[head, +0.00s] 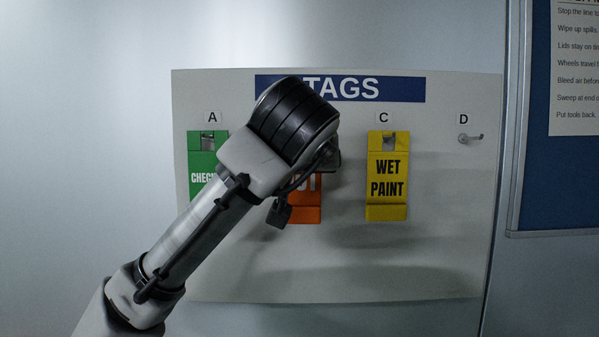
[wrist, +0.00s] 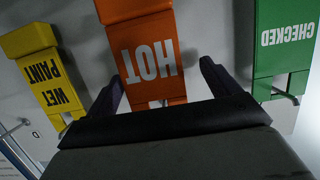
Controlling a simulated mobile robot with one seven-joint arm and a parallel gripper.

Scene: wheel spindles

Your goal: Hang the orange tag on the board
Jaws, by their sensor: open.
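The orange tag (head: 310,213) with "HOT" on it is against the white board (head: 440,265), between the tags under A and C. My arm hides most of it in the head view, including its top. In the wrist view the orange tag (wrist: 150,62) appears upside down, with a bit of metal hook at its lower end there. My gripper (wrist: 160,80) is open, with one dark finger on each side of the orange tag in that view. I cannot tell whether the fingers touch it. The head view hides the fingers behind my wrist.
A green "CHECKED" tag (head: 203,160) hangs under A and a yellow "WET PAINT" tag (head: 387,185) under C. The hook under D (head: 470,138) is bare. A blue notice board (head: 555,185) stands at the right. The lower part of the white board is clear.

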